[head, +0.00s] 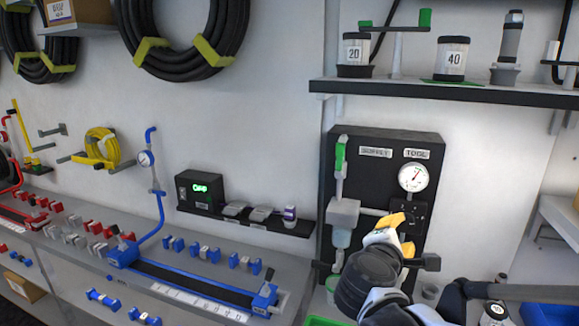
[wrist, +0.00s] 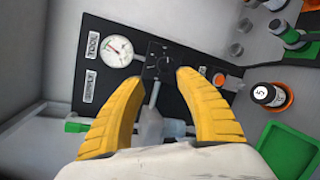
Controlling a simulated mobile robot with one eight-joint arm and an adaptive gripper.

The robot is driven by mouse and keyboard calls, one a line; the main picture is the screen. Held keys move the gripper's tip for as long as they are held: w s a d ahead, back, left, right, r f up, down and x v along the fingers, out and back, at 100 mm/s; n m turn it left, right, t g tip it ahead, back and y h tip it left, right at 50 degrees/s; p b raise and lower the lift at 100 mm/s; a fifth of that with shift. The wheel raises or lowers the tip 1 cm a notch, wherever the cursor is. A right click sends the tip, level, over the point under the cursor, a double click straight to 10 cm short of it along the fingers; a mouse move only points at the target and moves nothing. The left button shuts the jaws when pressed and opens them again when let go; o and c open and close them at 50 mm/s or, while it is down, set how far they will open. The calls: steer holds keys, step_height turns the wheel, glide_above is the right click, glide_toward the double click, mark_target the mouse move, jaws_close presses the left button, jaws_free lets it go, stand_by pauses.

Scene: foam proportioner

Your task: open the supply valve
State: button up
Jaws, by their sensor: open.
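The black panel (head: 388,143) on the wall carries a SUPPLY label (head: 375,152) and a TOOL label (head: 417,153). A green lever (head: 340,156), apparently the supply valve's, stands upright at the panel's left edge, above a grey block (head: 343,212). The green lever also shows at the lower left of the wrist view (wrist: 75,127). My gripper (head: 397,222) is open and empty in front of the lower right of the panel, right of and below the lever. In the wrist view, its yellow fingers (wrist: 160,77) frame a black dial plate and a grey pipe, apart from the lever.
A round gauge (head: 413,177) sits under the TOOL label. A shelf (head: 440,93) with jars marked 20 and 40 juts out above the panel. A small wall shelf with a box (head: 200,191) is at left. A green tray (wrist: 287,150) lies below the panel.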

steer(key=s+f+m+g+y+b, duration=0.2)
steer(key=s+f+m+g+y, duration=0.2)
steer(key=s+f+m, duration=0.8)
steer(key=s+a+f+m+g+y+b, duration=0.1)
steer(key=s+a+f+m+y, duration=0.1)
steer(key=s+a+m+y, duration=0.2)
steer(key=s+a+m, duration=0.1)
steer(key=s+a, duration=0.1)
steer(key=s, duration=0.1)
steer(key=shift+s+a+f+g+y, duration=0.25)
steer(key=shift+s+f+g+y, duration=0.05)
steer(key=shift+s+f+y, duration=0.1)
